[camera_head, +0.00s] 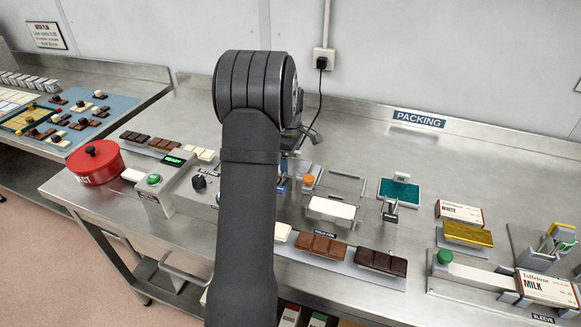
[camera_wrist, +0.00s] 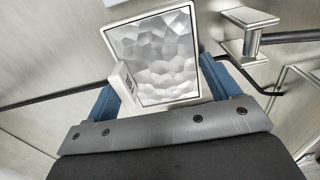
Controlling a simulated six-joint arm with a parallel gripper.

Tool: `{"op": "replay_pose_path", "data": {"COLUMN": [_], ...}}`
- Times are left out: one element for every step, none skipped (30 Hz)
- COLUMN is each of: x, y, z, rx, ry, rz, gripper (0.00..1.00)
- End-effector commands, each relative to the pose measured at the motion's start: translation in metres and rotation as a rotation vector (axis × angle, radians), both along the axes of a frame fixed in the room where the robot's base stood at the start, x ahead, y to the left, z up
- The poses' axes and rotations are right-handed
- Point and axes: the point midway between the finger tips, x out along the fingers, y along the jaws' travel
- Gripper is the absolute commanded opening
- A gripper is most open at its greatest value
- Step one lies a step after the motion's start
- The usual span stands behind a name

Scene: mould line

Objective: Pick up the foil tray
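The foil tray (camera_wrist: 155,60) shows in the wrist view as a shallow silver tray with a crinkled, faceted face and a pale rim. A small light tab (camera_wrist: 124,84) stands in front of its left edge. My gripper (camera_wrist: 158,82) is open, with one blue finger on each side of the tray's near part. The right finger looks close to the rim; I cannot tell whether either finger touches it. In the head view my arm hides the tray and most of my gripper; only small blue parts show beside the arm.
A metal post with a flat top (camera_wrist: 249,30) and a dark bar stand close right of the tray. In the head view, a white plate (camera_head: 331,208), an orange knob (camera_head: 308,180) and chocolate bars (camera_head: 321,246) lie right of my arm. A red pot (camera_head: 96,163) stands left.

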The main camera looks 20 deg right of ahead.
Motion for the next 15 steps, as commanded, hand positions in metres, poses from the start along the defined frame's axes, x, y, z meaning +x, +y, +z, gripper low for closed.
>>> {"op": "replay_pose_path", "data": {"x": [0.0000, 0.0001, 0.0000, 0.0002, 0.0002, 0.0002, 0.0002, 0.0002, 0.0002, 0.0002, 0.0002, 0.0003, 0.0003, 0.0004, 0.0005], "y": [0.0000, -0.0001, 0.0000, -0.0001, -0.0001, -0.0001, -0.0001, -0.0001, -0.0001, -0.0001, -0.0001, -0.0001, -0.0001, -0.0002, -0.0004], "z": [0.0002, 0.0002, 0.0002, 0.0005, 0.0005, 0.0005, 0.0005, 0.0005, 0.0006, 0.0008, 0.0013, 0.0023, 0.0035, 0.0051, 0.0079], "rx": [0.000, 0.000, 0.000, -0.001, -0.001, -0.001, -0.001, -0.001, -0.001, -0.001, -0.001, -0.001, -0.001, -0.001, -0.001], "ry": [0.000, 0.000, 0.000, -0.001, -0.001, -0.001, -0.001, -0.001, -0.001, -0.001, -0.001, -0.001, -0.001, -0.001, -0.001], "rz": [0.000, 0.000, 0.000, 0.000, 0.000, 0.000, 0.000, 0.000, 0.000, 0.000, 0.000, 0.000, 0.000, 0.000, 0.000], "gripper": [0.71, 0.65, 0.57, 0.56, 0.56, 0.55, 0.55, 0.55, 0.55, 0.55, 0.55, 0.55, 0.55, 0.55, 0.55]}}
